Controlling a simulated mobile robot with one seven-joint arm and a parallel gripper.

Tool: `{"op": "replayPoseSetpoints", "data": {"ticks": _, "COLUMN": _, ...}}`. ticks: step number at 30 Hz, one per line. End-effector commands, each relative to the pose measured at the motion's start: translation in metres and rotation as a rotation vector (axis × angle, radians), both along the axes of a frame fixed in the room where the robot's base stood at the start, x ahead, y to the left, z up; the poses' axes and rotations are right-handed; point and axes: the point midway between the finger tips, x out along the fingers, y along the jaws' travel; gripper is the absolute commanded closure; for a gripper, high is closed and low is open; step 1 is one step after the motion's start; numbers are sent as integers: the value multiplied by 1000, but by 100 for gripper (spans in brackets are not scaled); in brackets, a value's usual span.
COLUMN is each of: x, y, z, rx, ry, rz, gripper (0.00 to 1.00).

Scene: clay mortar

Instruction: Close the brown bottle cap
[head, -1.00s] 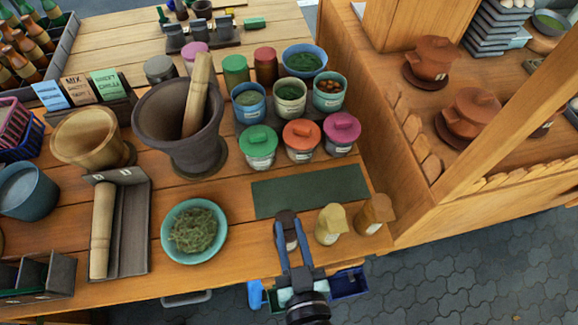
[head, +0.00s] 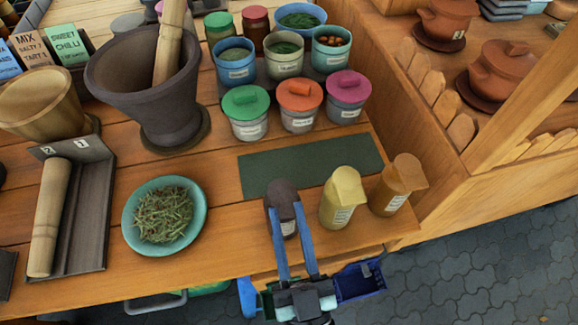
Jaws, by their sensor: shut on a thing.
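A small dark brown bottle (head: 283,192) with a dark rounded cap and a pale label stands near the table's front edge, left of two other bottles. My gripper (head: 284,208) reaches in from the front, its two blue fingers shut on the dark bottle's upper part. The fingers hide some of its sides and label. Whether its cap is fully closed cannot be told. A yellow bottle (head: 341,198) and an orange-brown bottle (head: 396,186) stand upright to the right, each with a cap jutting to one side.
A dark green mat (head: 310,165) lies just behind the bottles. A teal plate (head: 202,228) of dried herbs is to the left. Lidded jars (head: 298,122) stand behind the mat. A large mortar (head: 130,92) is at the back left. A wooden partition (head: 440,165) borders the right.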

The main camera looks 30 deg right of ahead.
Motion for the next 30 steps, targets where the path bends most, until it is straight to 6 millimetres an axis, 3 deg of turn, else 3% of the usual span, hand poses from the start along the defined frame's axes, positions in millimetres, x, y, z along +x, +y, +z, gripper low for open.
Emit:
{"op": "replayPoseSetpoints", "data": {"ticks": 18, "x": 0, "y": 0, "z": -4, "rx": -8, "ry": -28, "rz": 0, "gripper": 100}}
{"op": "replayPoseSetpoints", "data": {"ticks": 19, "x": 0, "y": 0, "z": -4, "rx": -8, "ry": -28, "rz": 0, "gripper": 67}}
{"op": "replayPoseSetpoints", "data": {"ticks": 23, "x": 0, "y": 0, "z": -4, "rx": -9, "ry": -30, "rz": 0, "gripper": 44}}
{"op": "replayPoseSetpoints", "data": {"ticks": 24, "x": 0, "y": 0, "z": -4, "rx": -9, "ry": -30, "rz": 0, "gripper": 40}}
{"op": "replayPoseSetpoints", "data": {"ticks": 30, "x": 0, "y": 0, "z": -3, "rx": -9, "ry": -32, "rz": 0, "gripper": 40}}
